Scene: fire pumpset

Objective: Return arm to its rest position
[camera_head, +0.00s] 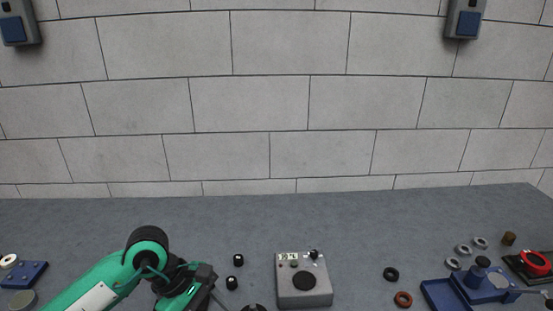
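My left arm, green with black joints, comes in from the bottom left. Its elbow-like black joint is the highest part of it in view, and the arm bends down to the right from there. My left gripper (207,291) is at the bottom edge, low over the grey table (350,225), left of the grey box. Its fingers are partly cut off by the frame, so I cannot tell whether it is open or shut or holds anything. My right arm and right gripper are not in view.
A grey box with a black disc (304,281) stands at the bottom centre. Small black caps (238,260) lie near my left gripper. Rings (403,299), a blue fixture (441,295) and a red round part (535,263) are at right. A blue block (33,272) is at left.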

